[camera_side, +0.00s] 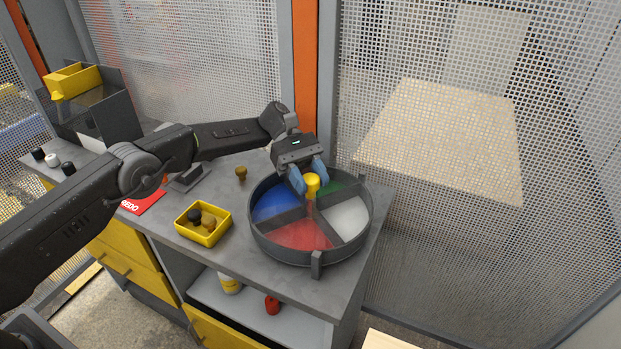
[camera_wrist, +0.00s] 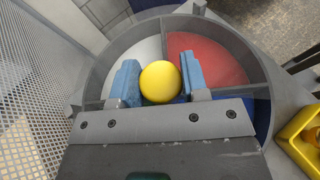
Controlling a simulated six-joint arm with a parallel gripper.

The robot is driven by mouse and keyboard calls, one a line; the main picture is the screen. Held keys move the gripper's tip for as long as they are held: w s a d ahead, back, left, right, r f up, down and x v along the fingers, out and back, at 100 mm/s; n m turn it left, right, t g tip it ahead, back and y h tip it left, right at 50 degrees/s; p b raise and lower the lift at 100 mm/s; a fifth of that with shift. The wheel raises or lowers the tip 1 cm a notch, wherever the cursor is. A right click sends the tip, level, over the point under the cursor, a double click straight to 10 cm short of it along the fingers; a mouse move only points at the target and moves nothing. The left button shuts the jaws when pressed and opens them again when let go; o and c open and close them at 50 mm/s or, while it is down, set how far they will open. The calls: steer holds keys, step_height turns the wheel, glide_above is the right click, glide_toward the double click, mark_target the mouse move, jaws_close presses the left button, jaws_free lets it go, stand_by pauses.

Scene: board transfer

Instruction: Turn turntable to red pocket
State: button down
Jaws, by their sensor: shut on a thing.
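The turntable (camera_side: 259,238) is a round dark grey tray with dividers, near the front right of the bench. In the side view its red pocket (camera_side: 298,236) faces the front, beside the grey post at the rim. The blue pocket (camera_side: 270,205) is at left, the white pocket (camera_side: 347,217) at right, the green pocket (camera_side: 338,190) at the back. A yellow knob (camera_side: 312,183) stands at the centre. My gripper (camera_side: 309,178) has its blue fingers around the knob. In the wrist view the knob (camera_wrist: 160,82) sits between both fingers, with the red pocket (camera_wrist: 205,58) beyond to the right.
A yellow bin (camera_side: 203,224) with dark and brownish knobs stands left of the turntable. A brownish knob (camera_side: 241,173) stands behind it on the bench. A red card (camera_side: 143,202) lies farther left. Mesh fencing (camera_side: 480,150) closes the back and right.

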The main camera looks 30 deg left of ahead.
steer(key=shift+g, duration=0.3)
stand_by(0.5)
steer(key=c, duration=0.6)
jaws_free()
steer(key=shift+r+n+t+h, duration=0.1)
steer(key=shift+n+t+h, duration=0.2)
steer(key=shift+n+t, duration=0.35)
steer(key=n+t+h, duration=0.1)
steer(key=n+t, duration=0.3)
steer(key=t, duration=0.1)
steer(key=shift+a+n+t+h, duration=0.1)
steer(key=shift+n+t+h, duration=0.15)
steer(key=shift+h, duration=0.15)
steer(key=r+v, duration=0.1)
steer(key=v, duration=1.3)
steer(key=shift+s+a+r+m+t+y, duration=0.15)
steer(key=shift+s+r+m+t+y, duration=0.9)
steer(key=shift+s, duration=3.05)
steer(key=shift+s+a+r+m+t+y, duration=0.15)
steer(key=shift+s+r+m+y, duration=1.8)
steer(key=shift+s, duration=2.2)
steer(key=shift+s+a+r+m+t+y, duration=0.1)
steer(key=shift+s+r+m+t+y, duration=0.75)
steer(key=shift+s+m, duration=2.15)
